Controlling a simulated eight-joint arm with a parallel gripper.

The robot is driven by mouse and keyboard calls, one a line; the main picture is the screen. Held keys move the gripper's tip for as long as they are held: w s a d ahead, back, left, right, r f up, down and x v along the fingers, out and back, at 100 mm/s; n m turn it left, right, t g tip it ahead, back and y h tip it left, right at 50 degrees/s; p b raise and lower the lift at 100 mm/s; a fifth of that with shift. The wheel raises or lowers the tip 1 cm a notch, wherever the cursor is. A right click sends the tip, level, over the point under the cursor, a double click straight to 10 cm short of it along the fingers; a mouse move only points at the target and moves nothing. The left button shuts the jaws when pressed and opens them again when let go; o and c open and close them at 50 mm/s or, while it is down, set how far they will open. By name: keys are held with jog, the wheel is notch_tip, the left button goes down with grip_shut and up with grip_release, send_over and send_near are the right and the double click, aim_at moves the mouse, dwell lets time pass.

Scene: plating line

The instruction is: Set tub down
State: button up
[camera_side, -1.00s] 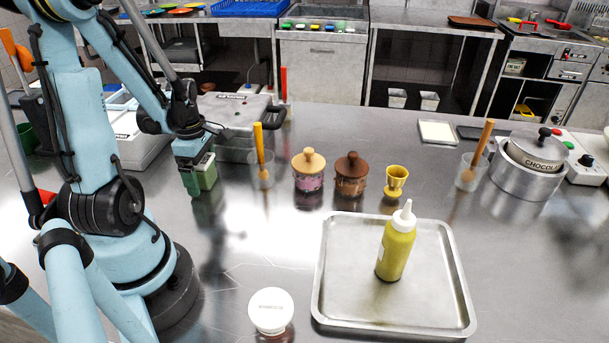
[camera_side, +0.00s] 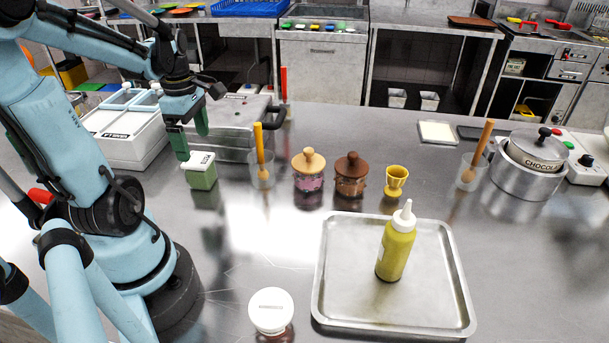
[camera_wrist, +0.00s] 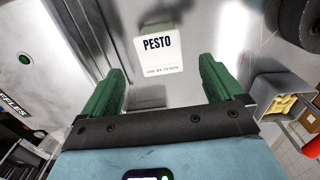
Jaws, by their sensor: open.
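The tub (camera_side: 201,172) is a small green container with a white lid. It stands upright on the steel counter (camera_side: 250,230), left of the glass with the orange-handled tool. In the wrist view the lid of the tub (camera_wrist: 160,53) reads "PESTO" and lies beyond the fingertips, between their lines. My gripper (camera_side: 190,140) is above the tub, with its green fingers spread and nothing between them. In the wrist view my gripper (camera_wrist: 160,80) also shows open, apart from the tub.
A glass with an orange-handled tool (camera_side: 261,165) stands right of the tub. A grey lidded machine (camera_side: 232,115) and a white container unit (camera_side: 125,130) stand behind. Two lidded jars (camera_side: 309,172) are further right. A tray (camera_side: 330,290) holds a squeeze bottle (camera_side: 396,245).

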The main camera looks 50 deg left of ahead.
jog(key=shift+r, duration=1.35)
jog(key=shift+w, duration=0.2)
jog(key=w+d+r+m+t+y, duration=0.2)
jog(key=w+d+r+m+t, duration=0.2)
jog(key=w+d+m, duration=0.65)
jog(key=d+f+m+t+h, duration=0.2)
jog(key=d+f+m+t, duration=0.1)
jog(key=d+m, duration=0.8)
jog(key=m, duration=0.5)
jog(key=shift+s+d, duration=0.2)
jog(key=shift+d, duration=0.05)
